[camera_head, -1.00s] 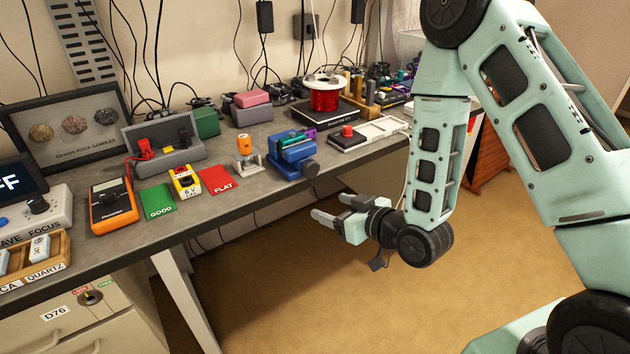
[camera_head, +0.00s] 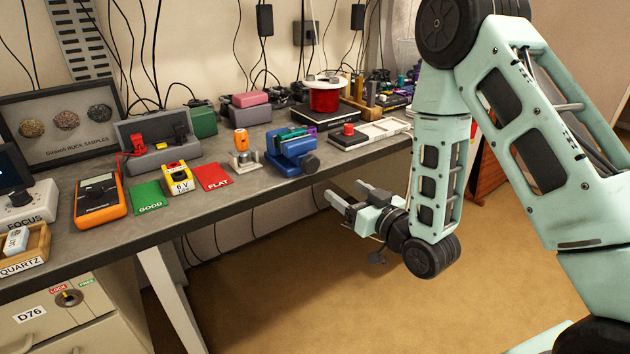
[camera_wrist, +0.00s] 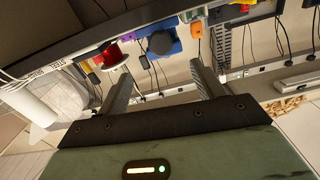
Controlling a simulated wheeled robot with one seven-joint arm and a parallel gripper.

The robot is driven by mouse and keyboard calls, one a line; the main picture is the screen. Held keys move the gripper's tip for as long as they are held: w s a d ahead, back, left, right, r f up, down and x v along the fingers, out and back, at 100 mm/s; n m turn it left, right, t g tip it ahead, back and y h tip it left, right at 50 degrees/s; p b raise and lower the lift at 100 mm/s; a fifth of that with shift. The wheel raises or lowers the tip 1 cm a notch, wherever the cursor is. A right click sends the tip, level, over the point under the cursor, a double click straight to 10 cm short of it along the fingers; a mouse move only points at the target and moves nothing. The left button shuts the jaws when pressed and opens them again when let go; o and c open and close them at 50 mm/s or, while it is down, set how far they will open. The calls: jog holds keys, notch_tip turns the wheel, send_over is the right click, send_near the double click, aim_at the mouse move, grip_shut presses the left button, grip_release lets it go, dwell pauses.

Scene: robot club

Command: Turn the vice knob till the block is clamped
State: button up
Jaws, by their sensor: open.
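A blue vice (camera_head: 288,152) stands near the front edge of the bench, with a dark round knob (camera_head: 310,163) on its front. A teal block and a purple piece show at its top; I cannot tell how tightly anything sits in the jaws. In the wrist view the vice (camera_wrist: 158,32) and its knob (camera_wrist: 160,43) appear at the top, beyond the fingers. My gripper (camera_head: 352,196) is open and empty, out over the floor, to the right of and below the vice, apart from it. Its two fingers also show in the wrist view (camera_wrist: 162,85).
A red spool (camera_head: 324,98), a black tray with a red button (camera_head: 348,131) and a white tray (camera_head: 385,130) lie right of the vice. An orange-topped stand (camera_head: 242,150) and a red FLAT card (camera_head: 212,177) are left. The floor before the bench is clear.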

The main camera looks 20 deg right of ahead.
aim_at(313, 167)
jog(key=b+x, duration=0.1)
jog(key=x, duration=1.2)
jog(key=c, duration=1)
